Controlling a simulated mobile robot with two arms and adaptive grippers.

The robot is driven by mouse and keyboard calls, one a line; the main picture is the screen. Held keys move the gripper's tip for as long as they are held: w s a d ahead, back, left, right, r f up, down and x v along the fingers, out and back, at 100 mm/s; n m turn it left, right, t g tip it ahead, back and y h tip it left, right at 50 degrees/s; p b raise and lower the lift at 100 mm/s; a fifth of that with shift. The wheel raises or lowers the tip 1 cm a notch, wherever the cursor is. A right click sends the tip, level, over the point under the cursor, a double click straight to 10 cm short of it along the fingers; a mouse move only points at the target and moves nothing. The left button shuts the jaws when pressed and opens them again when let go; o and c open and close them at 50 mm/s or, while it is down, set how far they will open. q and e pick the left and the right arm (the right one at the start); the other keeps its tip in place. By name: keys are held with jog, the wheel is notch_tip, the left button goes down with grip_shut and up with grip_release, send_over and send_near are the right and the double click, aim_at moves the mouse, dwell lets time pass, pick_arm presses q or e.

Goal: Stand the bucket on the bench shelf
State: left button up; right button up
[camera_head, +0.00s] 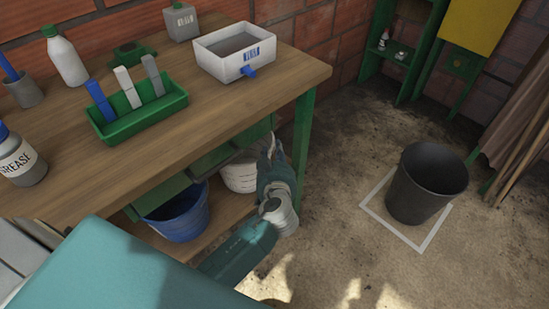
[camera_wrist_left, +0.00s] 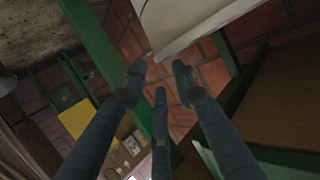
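A blue bucket (camera_head: 178,217) stands upright under the bench top, at the left of the lower bench shelf (camera_head: 222,212); the bench hides part of its rim. My left gripper (camera_head: 268,148) is right of the blue bucket, by the shelf's right end, beside a white ribbed round thing (camera_head: 240,173). In the left wrist view its fingers (camera_wrist_left: 159,70) are spread, with only brick wall between the tips. A pale curved surface (camera_wrist_left: 190,22) lies beyond them; I cannot tell if it is the white thing. My right gripper is not in view.
A black bin (camera_head: 425,185) stands on the floor in a white square outline (camera_head: 434,235). The bench top (camera_head: 215,105) holds a green tray (camera_head: 140,118), a white box (camera_head: 235,50) and bottles. A green bench leg (camera_head: 303,135) is close to my gripper.

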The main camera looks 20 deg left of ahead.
pick_arm(q)
jog(key=v, duration=0.5)
jog(key=s+f+m+g+h, duration=0.25)
jog(key=s+f, duration=0.45)
jog(key=f, duration=0.6)
jog(key=s+f+m+g+h, duration=0.3)
jog(key=s+f, duration=0.4)
jog(key=f, duration=0.6)
jog(key=s+f+m+g, duration=0.1)
jog(key=s+f+g, duration=0.1)
jog(key=s+f, duration=0.4)
jog(key=s+d+f+m+g+h, duration=0.1)
jog(key=s+f+g, duration=0.2)
jog(key=s+f, duration=0.4)
jog(key=s, duration=0.6)
jog(key=shift+d+f, duration=0.2)
jog(key=shift+d, duration=0.1)
